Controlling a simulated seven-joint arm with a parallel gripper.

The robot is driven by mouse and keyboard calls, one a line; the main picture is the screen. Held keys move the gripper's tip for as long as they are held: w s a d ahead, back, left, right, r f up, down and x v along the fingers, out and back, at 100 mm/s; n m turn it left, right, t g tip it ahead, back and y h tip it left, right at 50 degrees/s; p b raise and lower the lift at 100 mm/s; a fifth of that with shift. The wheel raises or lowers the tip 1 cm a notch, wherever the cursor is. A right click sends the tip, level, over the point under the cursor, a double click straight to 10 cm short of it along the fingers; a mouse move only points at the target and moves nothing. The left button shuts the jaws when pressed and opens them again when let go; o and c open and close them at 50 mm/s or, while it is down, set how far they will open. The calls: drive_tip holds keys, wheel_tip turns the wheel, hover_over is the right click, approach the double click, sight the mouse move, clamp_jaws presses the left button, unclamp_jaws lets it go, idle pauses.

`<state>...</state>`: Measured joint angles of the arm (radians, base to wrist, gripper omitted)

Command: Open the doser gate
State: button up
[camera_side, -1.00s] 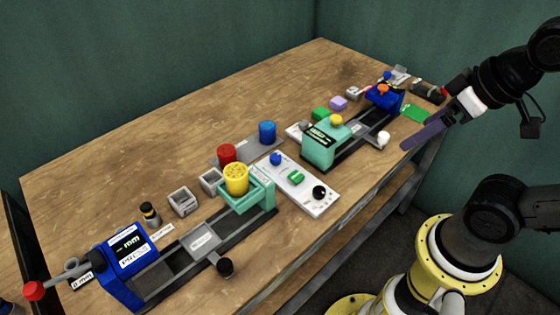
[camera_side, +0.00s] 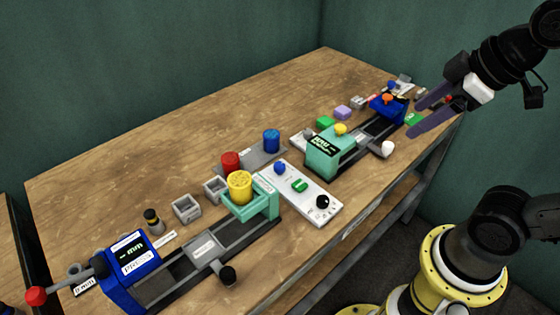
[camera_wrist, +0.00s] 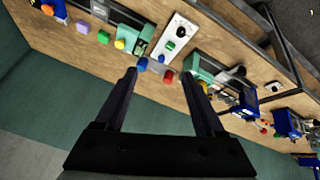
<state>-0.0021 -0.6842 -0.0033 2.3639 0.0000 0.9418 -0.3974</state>
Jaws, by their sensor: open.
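No part in view carries a readable doser label, and I cannot tell which one is the gate. A teal holder (camera_side: 268,198) with a yellow cylinder (camera_side: 239,184) stands on a dark rail near the middle of the bench. A second teal unit (camera_side: 328,155) with a display and a yellow knob (camera_side: 340,129) stands farther right. My gripper (camera_side: 415,120) is open and empty, in the air around the bench's right end. In the wrist view its two fingers (camera_wrist: 159,71) are spread apart, with the bench beyond them.
A blue press (camera_side: 130,262) with a red-ended lever (camera_side: 37,296) is at front left. A white control panel (camera_side: 305,195) lies between the rails. Red (camera_side: 231,162) and blue (camera_side: 271,140) cylinders stand on a grey plate. The back left bench (camera_side: 150,160) is clear.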

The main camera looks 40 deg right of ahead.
drive_tip(key=w+r+n+g, duration=0.1)
drive_tip(key=w+r+n, duration=0.3)
drive_tip(key=w, duration=0.6)
drive_tip(key=n+g, duration=0.5)
drive_tip(key=n, duration=0.1)
hover_over(280, 165)
wheel_tip(280, 165, down, 19)
wheel_tip(280, 165, down, 14)
drive_tip(key=shift+r, duration=0.1)
clamp_jaws()
